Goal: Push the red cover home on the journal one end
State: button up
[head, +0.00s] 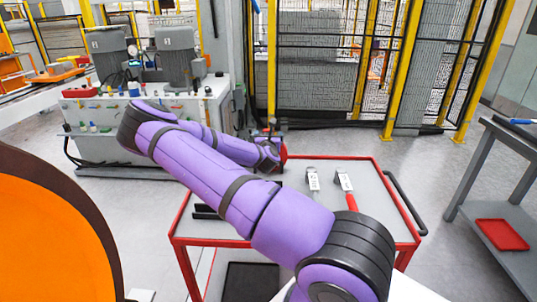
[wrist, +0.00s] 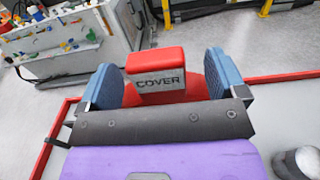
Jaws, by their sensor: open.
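The red cover (wrist: 157,68), with a grey plate reading COVER, lies in the wrist view between the two blue finger pads of my gripper (wrist: 163,72). The pads stand apart on either side of it, and a wider red part shows below and beside the block. My gripper is open. In the head view my gripper (head: 268,154) is at the far end of my purple arm, above the far-left edge of the cart, with a bit of red just past it. I cannot make out the journal; whether the cover touches anything is hidden.
A large orange disc (head: 45,235) fills the left. A grey machine with motors (head: 150,115) stands behind. A grey table (head: 510,200) is at right.

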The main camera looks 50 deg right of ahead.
jog(key=c, duration=1.2)
jog(key=shift+f, duration=0.15)
grip_shut()
